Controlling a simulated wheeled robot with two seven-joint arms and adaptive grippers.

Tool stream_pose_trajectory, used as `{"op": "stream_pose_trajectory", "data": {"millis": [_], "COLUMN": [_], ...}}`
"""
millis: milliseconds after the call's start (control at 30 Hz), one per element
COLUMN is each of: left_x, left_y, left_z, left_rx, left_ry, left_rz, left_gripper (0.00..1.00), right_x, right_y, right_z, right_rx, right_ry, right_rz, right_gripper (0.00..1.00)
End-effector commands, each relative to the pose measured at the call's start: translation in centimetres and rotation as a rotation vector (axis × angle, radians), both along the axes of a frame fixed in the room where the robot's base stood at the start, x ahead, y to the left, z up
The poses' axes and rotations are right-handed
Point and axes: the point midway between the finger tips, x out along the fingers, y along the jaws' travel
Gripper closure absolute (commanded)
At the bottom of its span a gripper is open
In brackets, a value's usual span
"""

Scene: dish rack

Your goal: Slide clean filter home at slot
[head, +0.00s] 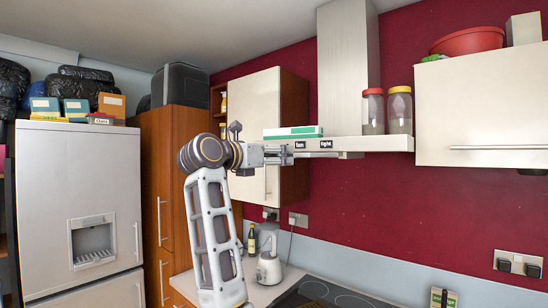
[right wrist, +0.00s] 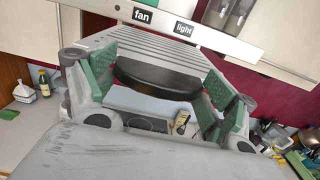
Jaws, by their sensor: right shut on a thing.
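The range hood (head: 365,144) has a pale front edge with "fan" and "light" labels, which also shows in the right wrist view (right wrist: 215,38). My right gripper (head: 284,154) is just under the hood's left end. In the right wrist view its green-padded fingers (right wrist: 158,88) are on either side of a grey slatted metal filter (right wrist: 150,55) with a dark bar-like part on the near side. The gripper is shut on the filter. The filter's far side meets or passes under the hood's front edge. The slot itself is hidden. My left gripper is not in view.
A green-and-white box (head: 293,132) and two jars (head: 373,112) stand on the hood. Wall cupboards flank it, one on the left (head: 254,120) and one on the right (head: 480,105).

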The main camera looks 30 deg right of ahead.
Motion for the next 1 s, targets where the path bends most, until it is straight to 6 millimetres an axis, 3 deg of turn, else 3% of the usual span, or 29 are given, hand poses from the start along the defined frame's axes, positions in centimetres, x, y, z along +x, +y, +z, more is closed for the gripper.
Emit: {"op": "stream_pose_trajectory", "data": {"millis": [367, 1000], "left_x": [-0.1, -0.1], "left_y": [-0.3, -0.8], "left_z": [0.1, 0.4], "left_rx": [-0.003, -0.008], "left_ry": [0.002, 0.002], "left_rz": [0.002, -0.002], "left_gripper": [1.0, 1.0], "right_x": [0.0, 0.7], "right_y": [0.0, -1.7], "right_z": [0.0, 0.1], "right_rx": [-0.001, -0.001], "right_ry": [0.0, 0.0], "right_rz": [0.001, 0.0], "right_gripper": [0.53, 0.53]}}
